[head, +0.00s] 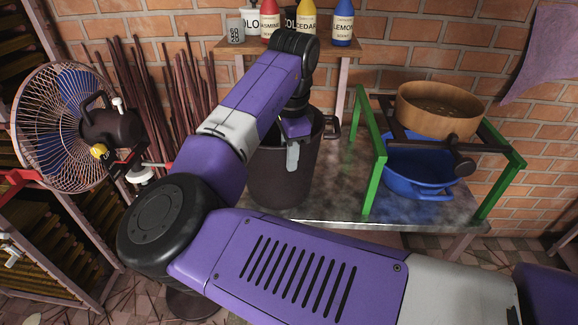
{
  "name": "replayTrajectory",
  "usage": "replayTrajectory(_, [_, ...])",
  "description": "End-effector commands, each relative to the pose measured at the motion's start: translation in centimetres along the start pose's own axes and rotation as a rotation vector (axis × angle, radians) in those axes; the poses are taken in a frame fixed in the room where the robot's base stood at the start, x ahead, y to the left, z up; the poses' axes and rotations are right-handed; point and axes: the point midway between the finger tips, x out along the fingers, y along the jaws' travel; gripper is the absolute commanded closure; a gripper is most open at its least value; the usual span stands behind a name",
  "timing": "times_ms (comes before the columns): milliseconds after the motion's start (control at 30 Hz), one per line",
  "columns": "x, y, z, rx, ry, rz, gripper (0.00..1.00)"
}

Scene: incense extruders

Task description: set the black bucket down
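The black bucket (268,180) is a dark, upright, open-topped pail in the middle of the head view, at the left part of the metal table (345,185). A handle (333,124) sticks out on its right side near the rim. My gripper (293,158) points down at the bucket's rim, with one pale finger visible against the bucket. The other finger is hidden, so I cannot tell whether it grips the rim. My arm covers the bucket's left side. I cannot tell whether its base touches the table.
A green frame (370,160) stands right of the bucket, with a wooden bowl (437,108) on top and a blue basin (418,175) below. Bottles (343,25) line a shelf (370,46) behind. A fan (60,120) and incense sticks (150,85) are at left. Bare tabletop shows between bucket and frame.

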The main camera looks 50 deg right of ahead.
Motion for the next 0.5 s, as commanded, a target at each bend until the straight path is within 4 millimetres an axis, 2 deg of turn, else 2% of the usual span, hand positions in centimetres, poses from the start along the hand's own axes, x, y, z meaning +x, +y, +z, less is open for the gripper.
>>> replayTrajectory(100, [-2.6,-0.1,-0.1,0.002,0.001,-0.003,0.76])
replayTrajectory(233, [-5.0,-0.1,0.0,0.001,0.000,-0.001,0.76])
replayTrajectory(500, [-7.7,0.0,0.0,0.001,0.000,0.000,0.76])
